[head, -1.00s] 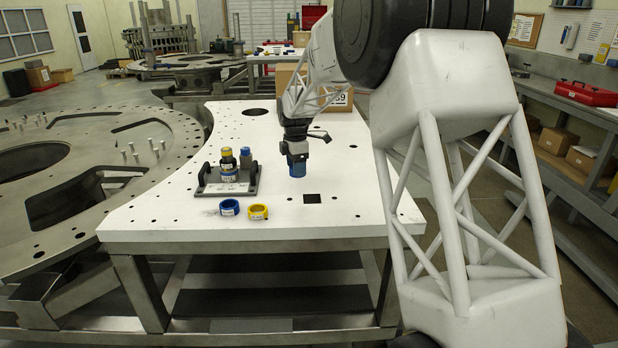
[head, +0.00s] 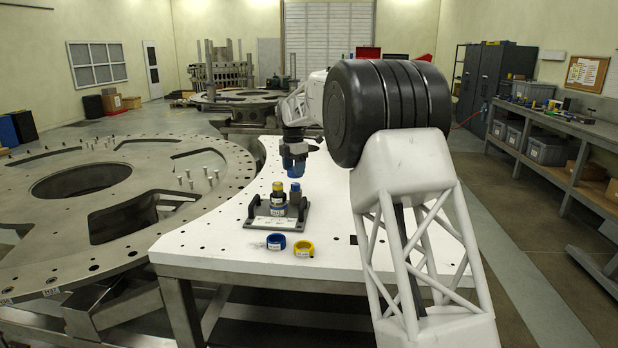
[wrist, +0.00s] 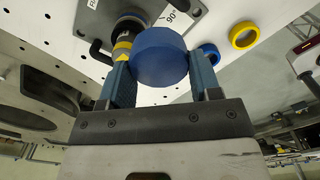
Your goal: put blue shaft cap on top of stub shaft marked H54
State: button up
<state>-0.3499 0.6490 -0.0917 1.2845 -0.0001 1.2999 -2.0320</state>
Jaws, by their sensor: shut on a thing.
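My gripper (head: 293,168) is shut on the blue shaft cap (wrist: 160,57), a smooth round blue piece between the two fingers in the wrist view. In the head view the cap (head: 293,174) hangs from the gripper, above and behind a dark grey fixture (head: 304,222) on the white table. In the wrist view the yellow-banded stack (wrist: 122,43) is just left of the cap, partly hidden. No H54 mark is readable.
A blue ring (head: 276,241) and a yellow ring (head: 303,248) lie on the white table (head: 220,235) in front of the fixture. The fixture has black handles at its sides. A large metal turret plate (head: 40,215) stands left of the table. The table around the rings is clear.

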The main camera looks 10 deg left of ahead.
jog(key=n, duration=0.2)
send_near(277, 183)
jog(key=shift+s+f, duration=0.1)
jog(key=shift+s, duration=0.05)
jog(key=shift+f, duration=0.35)
dwell(0.4)
jog(key=shift+f, duration=3.55)
jog(key=shift+f, duration=0.2)
jog(key=o, duration=1)
jog(key=shift+r, duration=0.1)
jog(key=shift+r, duration=3.8)
